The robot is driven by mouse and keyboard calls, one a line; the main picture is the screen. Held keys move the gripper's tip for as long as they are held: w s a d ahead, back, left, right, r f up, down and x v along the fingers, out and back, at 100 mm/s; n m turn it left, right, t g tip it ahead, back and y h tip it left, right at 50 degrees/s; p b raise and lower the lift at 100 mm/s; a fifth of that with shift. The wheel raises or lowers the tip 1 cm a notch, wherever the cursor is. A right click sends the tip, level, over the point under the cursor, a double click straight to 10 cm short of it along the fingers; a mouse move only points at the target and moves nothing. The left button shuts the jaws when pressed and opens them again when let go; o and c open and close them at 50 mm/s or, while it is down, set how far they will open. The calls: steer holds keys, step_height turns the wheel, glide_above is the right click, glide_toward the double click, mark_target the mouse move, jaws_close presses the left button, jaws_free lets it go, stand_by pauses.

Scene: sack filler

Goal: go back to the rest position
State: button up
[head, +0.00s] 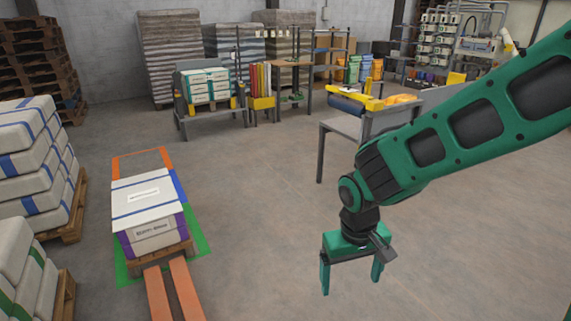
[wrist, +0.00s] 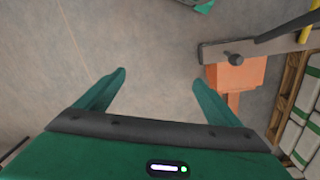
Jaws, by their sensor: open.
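My gripper (head: 351,283) hangs from my green arm at the right of the head view, pointing down. Its two green fingers are spread wide with nothing between them. In the wrist view my gripper (wrist: 160,80) also shows open and empty over bare concrete floor. It is clear of the objects around it in the head view.
White sacks (head: 148,215) lie on a small pallet at the left, with orange forks (head: 172,290) before it. Sack stacks (head: 25,165) stand at the far left. A grey table (head: 345,128) stands behind my gripper. The middle floor is free.

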steer(key=s+d+r+m, duration=0.2)
steer(key=d+r, duration=0.2)
steer(key=d, duration=0.5)
steer(key=s+d+r+m, duration=0.2)
steer(key=d+r+m, duration=0.1)
steer(key=d, duration=0.5)
steer(key=s+d+r+m+y, duration=0.1)
steer(key=s+d+r+m, duration=0.2)
steer(key=s+d, duration=0.6)
steer(key=s, duration=0.3)
steer(key=shift+r+m, duration=0.4)
steer(key=c, duration=1.9)
steer(key=shift+w+g, duration=0.15)
steer(key=shift+g, duration=0.15)
jaws_close()
steer(key=w+a+f+n+g+y, duration=0.4)
steer(key=w+a+f+n, duration=0.25)
steer(key=w+f, duration=0.6)
steer(key=w+a+f+n+g+y, duration=0.1)
steer(key=w+a+f+n+y, duration=0.1)
steer(key=a+f+y, duration=0.4)
steer(key=w+a+f+n+g+y, duration=0.1)
steer(key=a+f+y, duration=0.5)
steer(key=a, duration=0.6)
step_height(320, 180, down, 2)
steer(key=shift+w+a+f+n+g, duration=0.1)
steer(key=shift+w+a+n+g, duration=0.3)
steer(key=shift+w+n, duration=0.3)
